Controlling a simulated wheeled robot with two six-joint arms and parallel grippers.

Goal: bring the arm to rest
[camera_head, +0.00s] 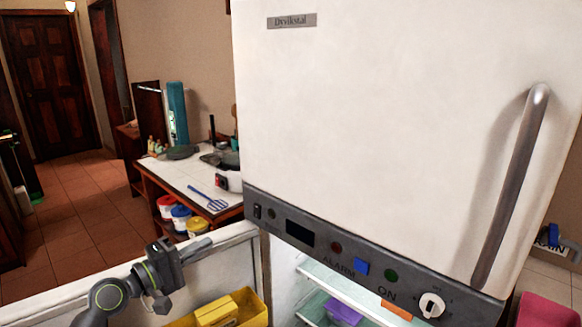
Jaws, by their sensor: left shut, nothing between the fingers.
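My left arm comes in at the lower left, and its gripper (198,246) is shut and empty. It points to the right, in front of the white open lower door (228,264) of the fridge. My right gripper is not in view.
The white fridge (390,120) fills the right half, its upper door with a metal handle (510,185) shut. A control panel (345,255) runs below it. Lower shelves hold a purple box (343,313). A counter (195,182) with a spatula stands behind.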

